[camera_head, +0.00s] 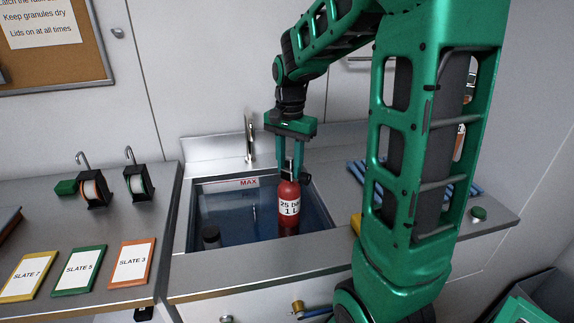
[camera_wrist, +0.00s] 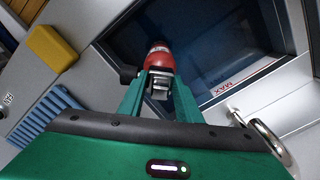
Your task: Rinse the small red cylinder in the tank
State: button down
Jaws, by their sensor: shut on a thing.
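In the wrist view the red cylinder (camera_wrist: 158,57) shows between my gripper's fingers (camera_wrist: 160,85). The tank is a sink with blue water and a "MAX" mark on its back wall. The cylinder's lower end is near the water; I cannot tell how deep it is.
A tap (camera_head: 250,140) rises behind the tank. Slates (camera_head: 78,271) lie on the left counter. A yellow block (camera_wrist: 50,46) and blue rack (camera_wrist: 45,115) are beside the tank. A green button (camera_head: 478,214) sits at the right.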

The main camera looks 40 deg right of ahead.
jog(key=shift+s+d+r, duration=0.1)
jog(key=shift+s+d, duration=0.1)
jog(key=shift+d, duration=0.4)
jog(key=shift+s+d, duration=0.2)
jog(key=shift+d, duration=0.35)
dwell(3.8)
jog(key=shift+w+a, duration=0.25)
jog(key=shift+a, duration=0.3)
jog(key=shift+w+a, duration=0.2)
jog(key=shift+a, duration=0.35)
dwell(1.4)
